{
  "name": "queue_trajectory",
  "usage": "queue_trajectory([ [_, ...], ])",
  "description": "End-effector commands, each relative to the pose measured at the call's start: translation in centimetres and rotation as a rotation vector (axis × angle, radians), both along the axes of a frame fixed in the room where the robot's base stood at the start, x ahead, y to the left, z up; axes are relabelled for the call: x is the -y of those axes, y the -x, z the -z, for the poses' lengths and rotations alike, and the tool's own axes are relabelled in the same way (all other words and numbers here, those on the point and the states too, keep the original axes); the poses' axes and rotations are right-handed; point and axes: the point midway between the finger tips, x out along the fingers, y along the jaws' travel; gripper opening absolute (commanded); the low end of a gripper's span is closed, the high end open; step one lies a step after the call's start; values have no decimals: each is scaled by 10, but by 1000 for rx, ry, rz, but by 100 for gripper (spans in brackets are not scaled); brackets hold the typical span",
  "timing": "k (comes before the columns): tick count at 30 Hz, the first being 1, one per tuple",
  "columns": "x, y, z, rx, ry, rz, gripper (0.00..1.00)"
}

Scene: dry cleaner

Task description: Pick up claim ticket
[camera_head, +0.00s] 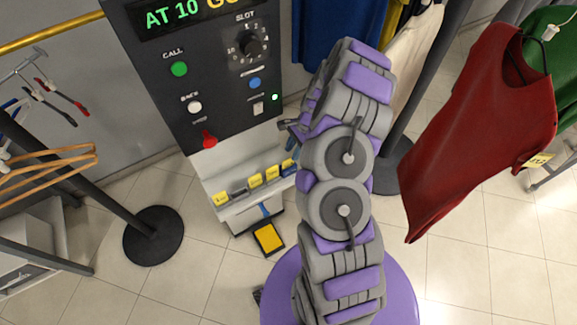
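Several small yellow cards that look like tickets (255,181) stand in a row in a white tray (235,208) low on the front of a dark control panel. Dark and blue pieces stand between them. I cannot tell which one is the claim ticket, as the print is too small. My arm rises through the middle of the view and covers the area right of the tray. Part of my gripper (289,125) shows as a small dark piece at the arm's left edge, above the tray and in front of the panel. Its fingertips are mostly hidden, so its opening and any hold are unclear.
A yellow-topped dark box (269,238) lies below the tray. A red garment (480,130) with a yellow tag hangs at right. Racks with hangers stand left. Tiled floor is open between.

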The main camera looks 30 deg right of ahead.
Motion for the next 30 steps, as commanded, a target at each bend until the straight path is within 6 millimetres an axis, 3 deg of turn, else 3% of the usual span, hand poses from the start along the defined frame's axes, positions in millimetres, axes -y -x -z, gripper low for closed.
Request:
queue_trajectory([
  [8, -3, 1, 21, -4, -10, -1, 36],
  [15, -18, 1, 51, -3, -7, -1, 36],
  [23, -24, 1, 53, 0, -1, 1, 36],
  [30, -20, 1, 54, -1, -6, 0, 14],
])
